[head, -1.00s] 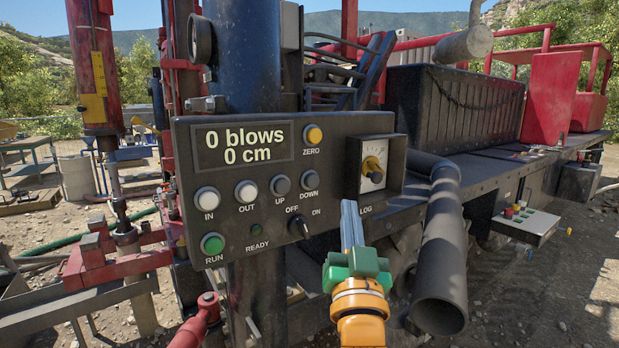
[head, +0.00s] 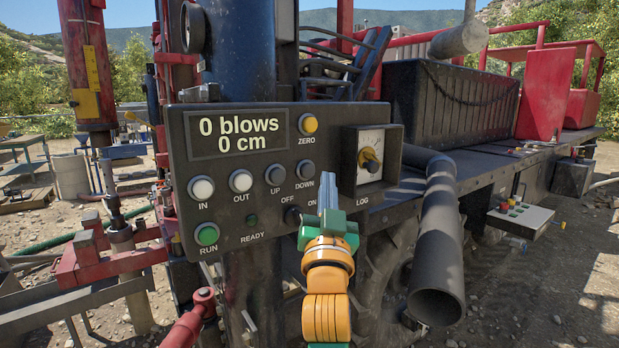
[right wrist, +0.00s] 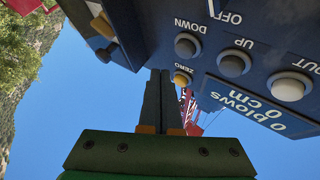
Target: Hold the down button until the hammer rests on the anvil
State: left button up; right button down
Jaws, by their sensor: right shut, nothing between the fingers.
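The dark control panel (head: 280,210) carries a grey DOWN button (head: 305,171), beside the UP button (head: 275,173). In the right wrist view the DOWN button (right wrist: 187,46) looks unpressed and uncovered. My right gripper (head: 328,182) is shut and empty, its tips in front of the panel just right of and slightly below DOWN. In the wrist view its fingers (right wrist: 160,78) end near the ZERO button, apart from DOWN. A red cylinder with a yellow scale (head: 85,70), apparently the hammer, stands upright at left above a steel rod. I cannot identify the anvil surely. My left gripper is out of view.
The display (head: 237,134) reads 0 blows, 0 cm. The OFF/ON switch (head: 292,214) lies just left of the gripper, partly near it. The LOG dial box (head: 372,160) juts out at right. A thick black pipe (head: 440,240) hangs further right.

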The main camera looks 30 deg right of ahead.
aim_at(315, 168)
jog(key=shift+w+a, duration=0.1)
jog(key=shift+w, duration=1.05)
jog(key=shift+b, duration=0.3)
dwell(0.9)
jog(key=shift+w, duration=0.4)
jog(key=shift+w+b, duration=0.4)
jog(key=shift+w, duration=0.15)
dwell(0.5)
dwell(3.1)
jog(key=shift+s+p, duration=0.3)
jog(key=shift+s, duration=0.6)
